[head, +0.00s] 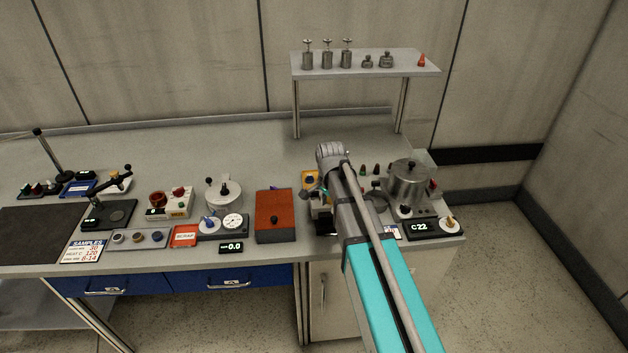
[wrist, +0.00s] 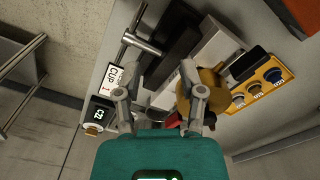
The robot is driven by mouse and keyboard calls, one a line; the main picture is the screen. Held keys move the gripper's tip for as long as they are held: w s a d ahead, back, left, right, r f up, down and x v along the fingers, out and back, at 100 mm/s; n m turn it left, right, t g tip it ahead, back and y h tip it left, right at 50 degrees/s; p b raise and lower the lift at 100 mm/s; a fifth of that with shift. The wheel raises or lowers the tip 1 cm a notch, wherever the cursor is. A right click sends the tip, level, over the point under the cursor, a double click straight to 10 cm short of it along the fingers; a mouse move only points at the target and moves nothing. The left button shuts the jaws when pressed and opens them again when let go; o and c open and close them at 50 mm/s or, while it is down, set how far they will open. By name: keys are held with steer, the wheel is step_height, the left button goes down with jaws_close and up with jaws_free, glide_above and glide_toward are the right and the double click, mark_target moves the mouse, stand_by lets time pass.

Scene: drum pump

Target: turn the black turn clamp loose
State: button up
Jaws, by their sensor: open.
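My gripper (wrist: 161,75) is open in the wrist view, its two fingers spread over the pump area with nothing held between them. A long black bar-like part (wrist: 174,42) lies ahead of the fingertips, beside a pale grey block (wrist: 195,62). It may be the black turn clamp, but I cannot tell for sure. A brass-coloured cylinder (wrist: 214,88) is beside and partly behind the right finger. A metal T-shaped bar (wrist: 138,42) lies ahead of the left finger. In the head view my arm covers most of this area, and the clamp cannot be made out.
A yellow panel with several knobs (wrist: 263,84) is at the right of the wrist view. A CUP 1 label (wrist: 114,78) lies at the left. In the head view a steel pot (head: 408,184) stands right of my arm and an orange-red box (head: 274,214) left of it.

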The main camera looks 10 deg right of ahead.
mark_target(314, 192)
steer(key=w+a+r+m+p, duration=0.3)
steer(key=w+r+m+p, duration=0.3)
steer(key=w+r+p, duration=0.3)
steer(key=shift+w+a+r+m, duration=0.3)
steer(key=shift+w+r+m, duration=0.15)
steer(key=shift+r, duration=0.3)
steer(key=shift+f, duration=0.2)
step_height(314, 192, down, 13)
steer(key=b, duration=1.3)
steer(key=shift+f+b, duration=0.2)
steer(key=shift+b, duration=0.15)
jaws_close()
